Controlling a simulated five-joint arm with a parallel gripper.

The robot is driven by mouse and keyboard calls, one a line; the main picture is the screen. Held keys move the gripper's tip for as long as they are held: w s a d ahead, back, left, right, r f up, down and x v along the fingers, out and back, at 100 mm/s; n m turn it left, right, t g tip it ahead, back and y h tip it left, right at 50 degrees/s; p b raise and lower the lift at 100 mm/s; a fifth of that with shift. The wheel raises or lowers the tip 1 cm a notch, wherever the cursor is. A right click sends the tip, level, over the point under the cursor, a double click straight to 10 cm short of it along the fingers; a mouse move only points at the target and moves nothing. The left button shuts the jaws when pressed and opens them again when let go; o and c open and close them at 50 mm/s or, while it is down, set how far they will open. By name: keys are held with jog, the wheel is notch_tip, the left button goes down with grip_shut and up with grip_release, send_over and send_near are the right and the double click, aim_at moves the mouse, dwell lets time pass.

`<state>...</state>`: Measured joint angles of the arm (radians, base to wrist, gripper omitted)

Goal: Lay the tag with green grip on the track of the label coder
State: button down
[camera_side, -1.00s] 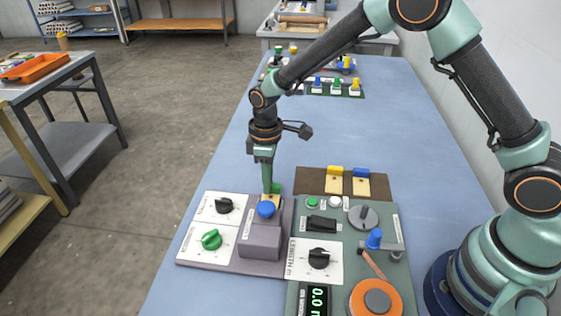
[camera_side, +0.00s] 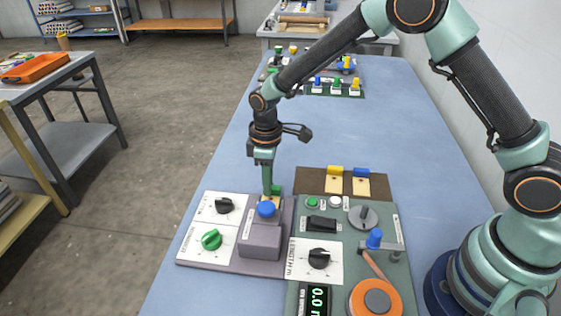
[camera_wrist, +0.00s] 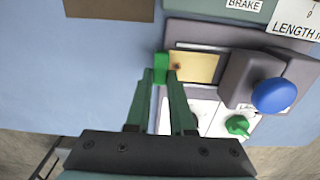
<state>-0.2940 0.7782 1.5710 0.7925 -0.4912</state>
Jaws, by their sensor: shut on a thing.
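The tag with green grip shows in the wrist view as a tan plate (camera_wrist: 195,66) with a green grip block (camera_wrist: 161,68) at its left end. My gripper (camera_wrist: 167,78) is shut on the green grip. The plate lies over the track of the label coder (camera_wrist: 212,46), pointing toward the coder's grey block with the blue knob (camera_wrist: 274,96). In the side view my gripper (camera_side: 271,189) is at the far edge of the label coder (camera_side: 222,262), behind the blue knob (camera_side: 267,209). Whether the plate rests fully on the track I cannot tell.
Two tags, one with yellow grip (camera_side: 335,180) and one with blue grip (camera_side: 361,182), lie on a brown board (camera_side: 310,181) to the right. A green-grey control panel (camera_side: 393,262) adjoins the coder.

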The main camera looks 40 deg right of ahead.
dwell(0.3)
jog(key=shift+c, duration=0.7)
grip_release()
jog(key=shift+r, duration=3.45)
